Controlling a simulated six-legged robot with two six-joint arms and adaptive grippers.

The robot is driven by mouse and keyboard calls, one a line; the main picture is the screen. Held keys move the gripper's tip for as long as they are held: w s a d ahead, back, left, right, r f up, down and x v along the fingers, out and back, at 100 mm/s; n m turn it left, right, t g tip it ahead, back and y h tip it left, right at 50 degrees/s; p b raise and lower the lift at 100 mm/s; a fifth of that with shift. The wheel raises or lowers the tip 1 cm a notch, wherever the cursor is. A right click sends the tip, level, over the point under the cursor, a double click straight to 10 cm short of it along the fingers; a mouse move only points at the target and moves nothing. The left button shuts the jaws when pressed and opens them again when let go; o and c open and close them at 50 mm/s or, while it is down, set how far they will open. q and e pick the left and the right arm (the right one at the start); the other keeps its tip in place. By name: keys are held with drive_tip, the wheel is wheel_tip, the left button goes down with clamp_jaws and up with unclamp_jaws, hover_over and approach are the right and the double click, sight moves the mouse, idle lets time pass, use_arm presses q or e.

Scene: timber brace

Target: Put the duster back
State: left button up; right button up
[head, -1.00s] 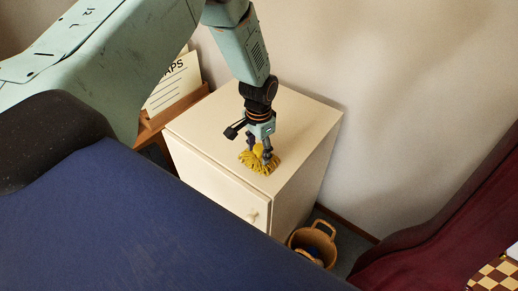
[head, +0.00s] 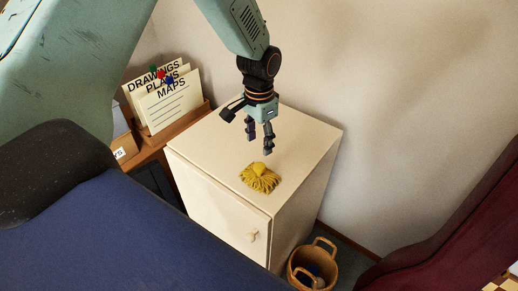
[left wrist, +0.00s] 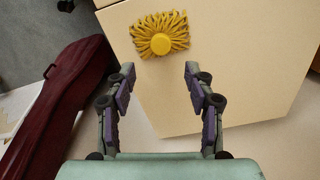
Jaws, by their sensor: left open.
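The duster (head: 260,177), a yellow fringed pad with a round yellow knob, lies on top of the cream cabinet (head: 222,137), close to its front edge. It also shows in the left wrist view (left wrist: 160,36), beyond the fingertips. My left gripper (head: 260,146) is open and empty, pointing down above the cabinet top and apart from the duster. In the left wrist view its two fingers (left wrist: 158,72) are spread wide with nothing between them. My right gripper is not in view.
A wooden holder with cards marked drawings, plans and maps (head: 165,98) stands left of the cabinet. A wicker basket (head: 314,265) stands on the floor at the right. A dark red case (left wrist: 58,105) lies left in the wrist view. The cabinet top around the duster is clear.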

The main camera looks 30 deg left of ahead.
use_arm(q)
drive_tip(key=shift+n+h, duration=0.3)
drive_tip(key=shift+n, duration=0.2)
drive_tip(key=s+d+f, duration=0.1)
drive_tip(key=s+f, duration=0.1)
drive_tip(key=s+d+f, duration=0.1)
drive_tip(key=s+f, duration=0.2)
drive_tip(key=s+d+f, duration=0.2)
drive_tip(key=f, duration=0.1)
drive_tip(key=shift+s+d+f, duration=0.1)
drive_tip(key=shift+s+f, duration=0.1)
drive_tip(key=shift+s, duration=0.1)
drive_tip(key=s+d+f+n, duration=0.1)
drive_tip(key=s+d+f, duration=0.1)
drive_tip(key=s, duration=1)
drive_tip(key=s+d+f+n, duration=0.2)
drive_tip(key=s+f, duration=0.3)
drive_tip(key=s, duration=0.6)
drive_tip(key=shift+s, duration=0.4)
drive_tip(key=shift+s+a, duration=0.1)
drive_tip(key=shift+a, duration=0.05)
